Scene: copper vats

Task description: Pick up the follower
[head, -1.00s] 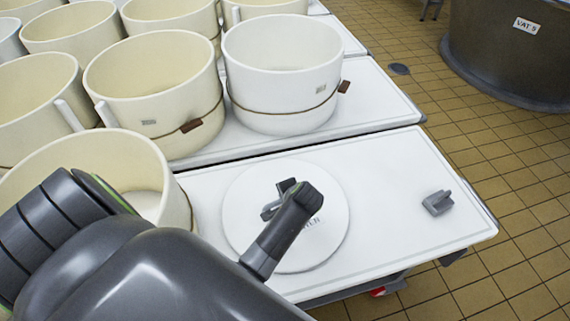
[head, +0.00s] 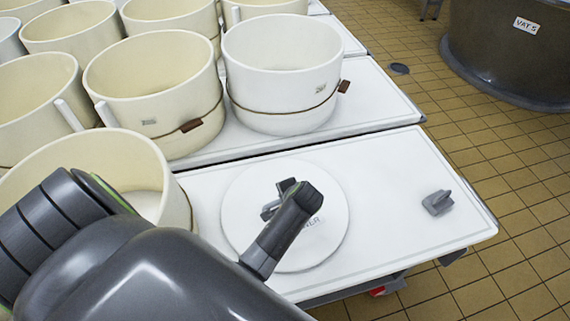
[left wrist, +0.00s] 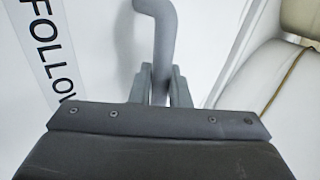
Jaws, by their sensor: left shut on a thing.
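The follower (head: 245,222) is a round white disc with a dark-lettered label, lying flat at the middle of the nearest white table in the head view. I cannot see a gap under it. In the left wrist view its white face and label (left wrist: 42,45), reading "FOLLOW", show at the left. Its grey bent handle (left wrist: 160,28) stands between the fingers of my left gripper (left wrist: 162,85), which is shut on it. In the head view my left gripper (head: 281,198) is over the disc's middle, and my arm hides part of the disc. My right gripper is not in view.
Cream and white round moulds (head: 283,70) stand close behind and left of the follower; one (head: 110,165) is next to my arm. A small grey fitting (head: 437,203) lies on the table (head: 400,170) at right. A dark vat (head: 510,55) stands at the far right on tiles.

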